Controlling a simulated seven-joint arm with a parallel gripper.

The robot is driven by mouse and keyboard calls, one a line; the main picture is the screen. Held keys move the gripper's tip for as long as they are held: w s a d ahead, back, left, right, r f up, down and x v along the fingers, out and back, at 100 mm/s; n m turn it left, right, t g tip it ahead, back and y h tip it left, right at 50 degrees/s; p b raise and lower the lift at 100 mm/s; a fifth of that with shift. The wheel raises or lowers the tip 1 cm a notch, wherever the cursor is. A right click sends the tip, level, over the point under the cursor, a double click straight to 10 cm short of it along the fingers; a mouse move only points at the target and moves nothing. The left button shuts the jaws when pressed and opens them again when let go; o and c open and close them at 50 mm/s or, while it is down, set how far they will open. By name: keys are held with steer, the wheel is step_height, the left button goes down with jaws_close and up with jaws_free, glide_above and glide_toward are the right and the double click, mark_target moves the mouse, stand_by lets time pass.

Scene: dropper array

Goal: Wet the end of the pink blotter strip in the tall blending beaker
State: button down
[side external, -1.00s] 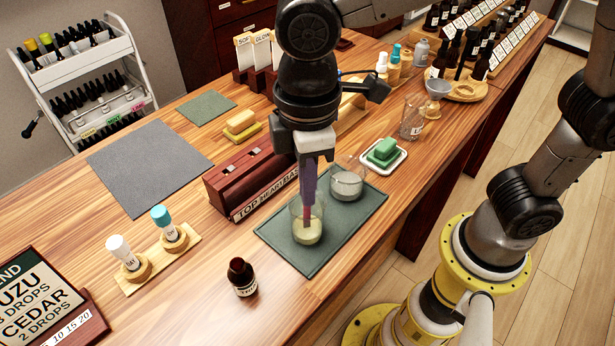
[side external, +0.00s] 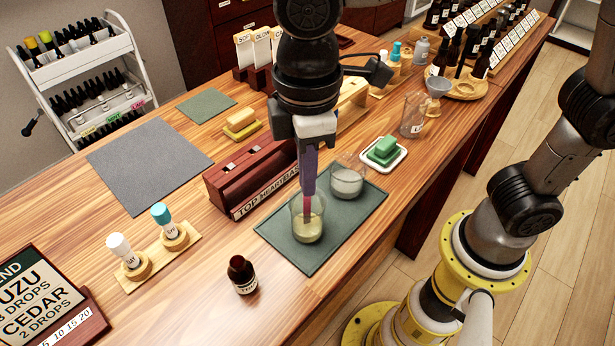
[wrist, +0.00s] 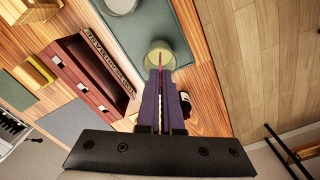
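The tall blending beaker (side external: 309,228) is clear glass with pale yellow liquid and stands on the dark green mat (side external: 278,242). It also shows in the wrist view (wrist: 151,58). My gripper (side external: 308,192) points down just above its mouth, with the purple fingers close together. The fingers are shut on the pink blotter strip (side external: 307,206), which hangs down inside the beaker. In the wrist view the pink strip (wrist: 159,59) extends from between the fingertips over the liquid. Whether the strip's lower end touches the liquid is hard to tell.
A shorter beaker (side external: 346,182) with whitish contents stands on the same mat, behind right. A red-brown labelled rack (side external: 237,178) stands to the left. A dark bottle (side external: 242,276) stands at front left. A green block on a white dish (side external: 401,164) sits to the right.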

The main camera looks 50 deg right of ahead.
steer(key=shift+r, duration=4.05)
